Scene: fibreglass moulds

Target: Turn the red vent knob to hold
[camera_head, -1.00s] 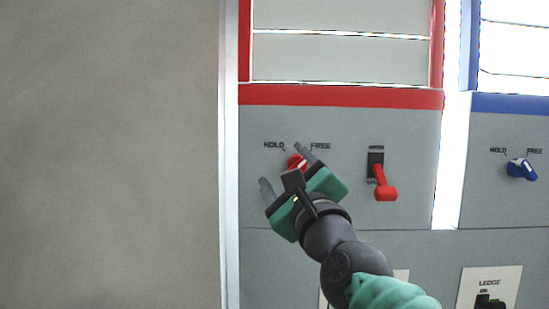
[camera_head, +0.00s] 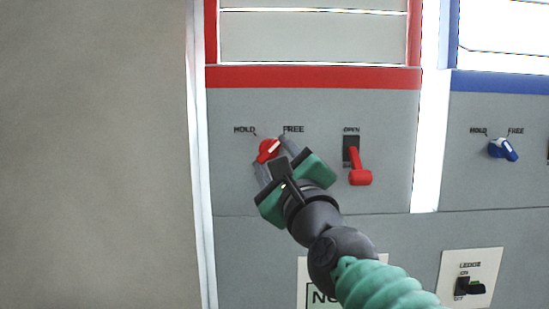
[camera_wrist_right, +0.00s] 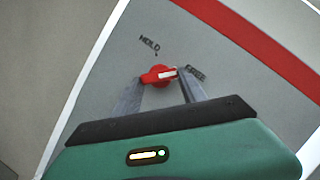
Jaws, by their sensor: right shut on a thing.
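The red vent knob (camera_head: 267,150) is on the grey panel under the red band, below the labels HOLD and FREE. Its white pointer mark points up and to the right, toward FREE. In the right wrist view the knob (camera_wrist_right: 158,75) sits between the two grey fingertips, its mark toward FREE. My right gripper (camera_head: 271,154) reaches in from the lower right and is shut on the knob, one finger on each side. The fingers hide small parts of the knob's edge. My left gripper is not in view.
A red lever (camera_head: 358,168) labelled OPEN is just right of my gripper. A blue knob (camera_head: 503,149) with the same labels is on the panel farther right. A black LEDGE switch (camera_head: 468,285) is at lower right. A pale post (camera_head: 201,180) borders the panel's left side.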

